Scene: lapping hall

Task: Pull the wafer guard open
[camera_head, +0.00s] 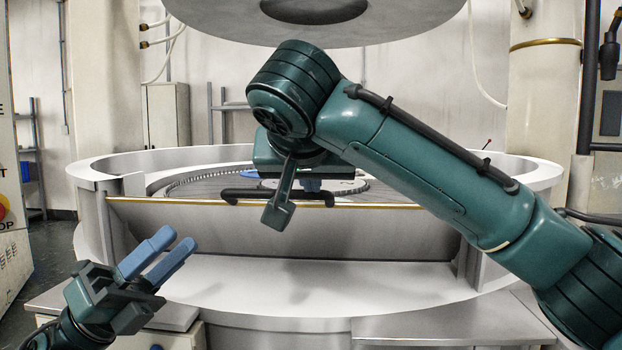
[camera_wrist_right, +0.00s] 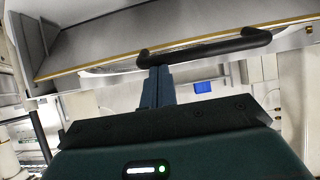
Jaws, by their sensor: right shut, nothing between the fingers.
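The wafer guard (camera_head: 400,228) is a wide metal panel with a gold-coloured top edge at the front of the round machine. It looks tilted; how far is hard to tell. Its black bar handle (camera_head: 246,194) runs along the top edge and also shows in the right wrist view (camera_wrist_right: 215,47). My right gripper (camera_head: 312,186) is at the handle. In the right wrist view its blue fingers (camera_wrist_right: 157,73) are together, with tips at or just behind the bar's left part. Contact is unclear, and nothing is between them. My left gripper (camera_head: 178,241) is open and empty, front left of the guard.
The round basin wall (camera_head: 540,172) surrounds a toothed ring and plate (camera_head: 215,182). A large grey disc (camera_head: 400,20) hangs above. A pale ledge (camera_head: 310,285) lies clear below the guard. A cabinet with a red button (camera_head: 3,212) stands at the left edge.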

